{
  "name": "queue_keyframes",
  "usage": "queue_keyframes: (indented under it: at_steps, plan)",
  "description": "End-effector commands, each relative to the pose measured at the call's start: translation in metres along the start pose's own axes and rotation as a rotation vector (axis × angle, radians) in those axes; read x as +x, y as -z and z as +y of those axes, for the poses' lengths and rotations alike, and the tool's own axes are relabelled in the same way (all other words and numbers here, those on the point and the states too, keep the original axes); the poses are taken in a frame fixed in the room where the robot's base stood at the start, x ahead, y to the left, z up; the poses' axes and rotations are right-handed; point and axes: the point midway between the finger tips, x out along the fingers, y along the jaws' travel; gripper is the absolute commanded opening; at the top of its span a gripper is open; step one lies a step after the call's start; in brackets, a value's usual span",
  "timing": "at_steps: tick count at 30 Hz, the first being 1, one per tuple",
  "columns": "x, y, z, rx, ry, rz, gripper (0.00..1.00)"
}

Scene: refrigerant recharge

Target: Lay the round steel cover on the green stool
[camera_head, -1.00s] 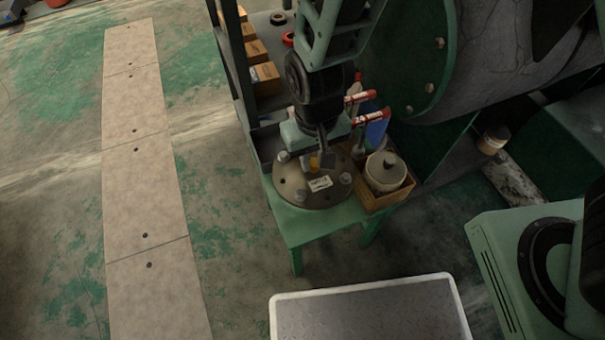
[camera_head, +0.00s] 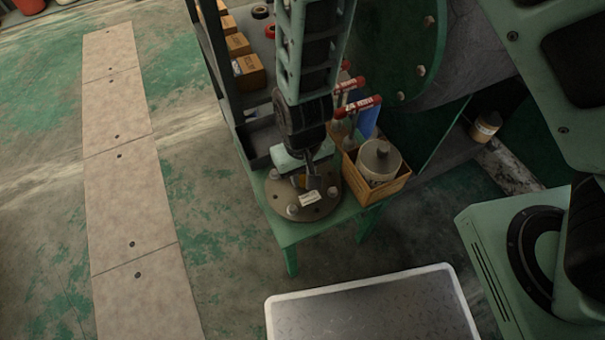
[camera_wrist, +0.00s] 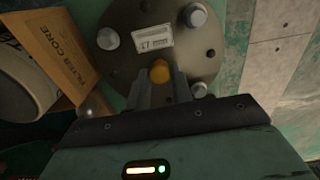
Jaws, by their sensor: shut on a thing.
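The round steel cover (camera_head: 326,207) is a dark grey disc with several bolts around its rim, a white label and a small orange knob. It lies flat over the top of the green stool (camera_head: 284,232); I cannot tell whether it touches the stool or hangs just above. My gripper (camera_head: 309,180) points down at the cover's middle, shut on its knob. In the wrist view, my gripper's fingers (camera_wrist: 160,86) close at the orange knob (camera_wrist: 160,71), and the cover (camera_wrist: 180,62) fills the upper middle. My gripper and arm hide part of the cover's far side.
A wooden box (camera_head: 386,187) with a lidded pot (camera_head: 379,165) stands close to the cover's right. Red-handled tools (camera_head: 358,106) stand behind it. A dark shelf (camera_head: 211,62) with cartons rises behind the stool. A metal-topped platform (camera_head: 375,308) is in front; floor lies clear at left.

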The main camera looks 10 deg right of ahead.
Motion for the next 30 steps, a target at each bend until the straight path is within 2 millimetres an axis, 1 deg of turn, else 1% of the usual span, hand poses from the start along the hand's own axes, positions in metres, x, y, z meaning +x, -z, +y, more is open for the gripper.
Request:
queue_keyframes:
  at_steps: [3, 4, 5, 6, 14, 17, 20, 30]
  plan:
    - [0.0, 0.001, -0.001, 0.0, 0.001, 0.003, 0.0]
    - [0.001, 0.0, 0.0, 0.0, 0.0, 0.001, 0.25]
    - [0.001, 0.0, 0.0, 0.0, 0.0, 0.001, 0.33]
    - [0.001, 0.0, 0.0, 0.0, 0.0, 0.001, 0.44]
    - [0.0, 0.0, 0.0, 0.0, 0.0, 0.001, 0.44]
    - [-0.005, 0.001, -0.001, 0.0, 0.0, 0.001, 0.44]
    - [-0.018, 0.001, -0.001, 0.0, 0.001, 0.003, 0.44]
    - [-0.089, 0.0, -0.001, -0.001, 0.001, 0.002, 0.44]
